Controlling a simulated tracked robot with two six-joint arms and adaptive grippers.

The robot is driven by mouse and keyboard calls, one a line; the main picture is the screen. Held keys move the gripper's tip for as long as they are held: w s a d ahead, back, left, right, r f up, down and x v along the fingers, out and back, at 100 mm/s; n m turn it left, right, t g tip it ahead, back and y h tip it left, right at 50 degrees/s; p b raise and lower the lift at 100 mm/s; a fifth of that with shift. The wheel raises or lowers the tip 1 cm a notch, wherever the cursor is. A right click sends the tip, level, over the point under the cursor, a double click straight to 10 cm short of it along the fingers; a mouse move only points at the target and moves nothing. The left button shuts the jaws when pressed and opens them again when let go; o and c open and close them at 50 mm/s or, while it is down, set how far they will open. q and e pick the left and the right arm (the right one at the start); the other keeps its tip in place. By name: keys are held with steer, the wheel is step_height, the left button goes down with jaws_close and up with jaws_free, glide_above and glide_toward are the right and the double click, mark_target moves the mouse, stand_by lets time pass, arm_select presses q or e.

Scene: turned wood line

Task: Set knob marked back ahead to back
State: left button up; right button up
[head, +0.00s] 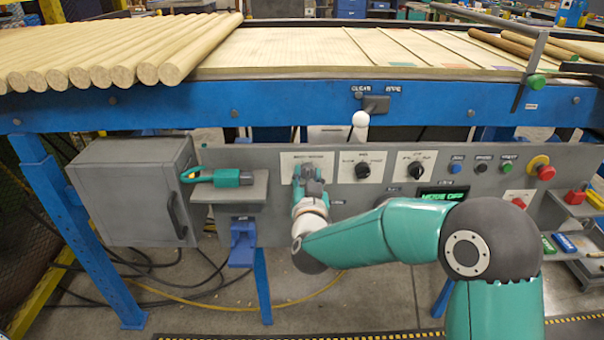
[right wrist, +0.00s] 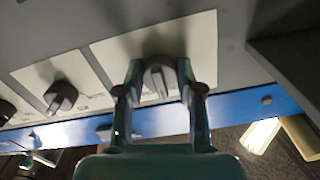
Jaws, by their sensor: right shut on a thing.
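The knob (right wrist: 157,78) is a grey-black rotary knob on a pale plate (head: 325,160), the leftmost on the grey panel in the head view. My right gripper (head: 309,172) reaches the panel there and hides the knob in the head view. In the right wrist view the gripper's two fingers (right wrist: 158,88) are closed on either side of it. The knob's ridge runs roughly up and down in that view. The plate's lettering is too small and blurred to read. My left gripper does not show.
Two more knobs (head: 362,170) (head: 415,169) sit on plates to the right, with several buttons and a red stop button (head: 546,172) beyond. A shelf with a teal tool (head: 226,178) stands out at the left. A white ball-topped lever (head: 360,119) rises above the panel.

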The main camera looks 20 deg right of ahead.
steer(key=n, duration=0.1)
steer(key=r+n+p, duration=0.1)
steer(key=n, duration=0.1)
steer(key=shift+w+n, duration=0.1)
steer(key=shift+n, duration=0.2)
steer(key=shift+f+n+p, duration=0.1)
steer(key=shift+n+p, duration=0.45)
steer(key=shift+n, duration=0.65)
steer(key=o, duration=1.1)
steer(key=shift+a+f, duration=0.1)
steer(key=shift+o, duration=0.2)
steer(key=shift+f, duration=0.1)
steer(key=v, duration=1.2)
